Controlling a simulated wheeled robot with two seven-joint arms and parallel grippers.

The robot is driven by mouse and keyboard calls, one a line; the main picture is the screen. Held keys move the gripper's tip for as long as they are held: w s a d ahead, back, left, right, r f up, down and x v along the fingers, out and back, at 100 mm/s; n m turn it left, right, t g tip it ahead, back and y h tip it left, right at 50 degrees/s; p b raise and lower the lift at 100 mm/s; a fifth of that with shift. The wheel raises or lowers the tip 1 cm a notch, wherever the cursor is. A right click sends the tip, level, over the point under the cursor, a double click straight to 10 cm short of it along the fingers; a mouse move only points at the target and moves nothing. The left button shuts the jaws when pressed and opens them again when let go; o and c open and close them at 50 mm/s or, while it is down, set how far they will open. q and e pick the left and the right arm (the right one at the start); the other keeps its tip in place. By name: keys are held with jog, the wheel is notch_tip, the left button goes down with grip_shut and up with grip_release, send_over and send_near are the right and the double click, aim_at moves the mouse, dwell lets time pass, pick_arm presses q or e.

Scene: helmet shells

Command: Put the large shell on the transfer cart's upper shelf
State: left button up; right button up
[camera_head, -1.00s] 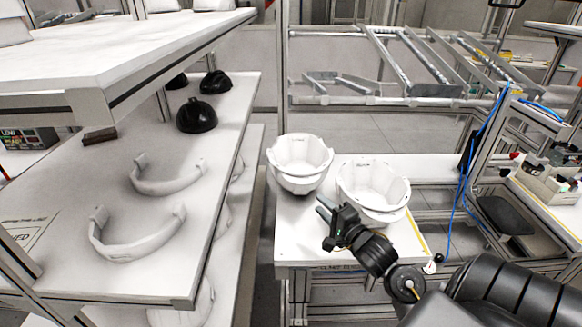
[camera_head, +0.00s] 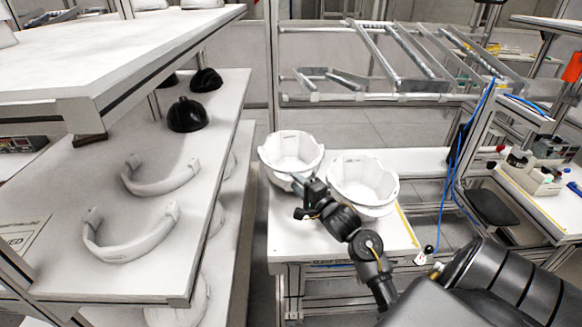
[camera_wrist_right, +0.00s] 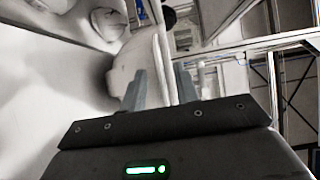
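Two white helmet shells, open side up, stand side by side on a white tabletop (camera_head: 290,235): a left shell (camera_head: 285,150) and a right shell (camera_head: 362,178). The right one looks slightly bigger, but I cannot be sure which is the large shell. My right gripper (camera_head: 298,183) is at the near right rim of the left shell. In the right wrist view its fingers (camera_wrist_right: 160,88) are apart, with a white shell wall (camera_wrist_right: 150,58) showing between and beyond them. Contact cannot be told. My left gripper is out of view. I cannot tell which surface is the cart's upper shelf.
A white shelf rack (camera_head: 60,200) on the left holds curved white bands (camera_head: 160,182) and black domes (camera_head: 188,115). A metal frame (camera_head: 385,60) stands behind. A blue cable (camera_head: 458,165) hangs at the right, near a workbench with small parts. The tabletop's near left part is clear.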

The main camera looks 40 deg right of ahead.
jog(key=shift+w, duration=0.7)
jog(key=shift+c, duration=0.4)
grip_shut()
dwell(0.5)
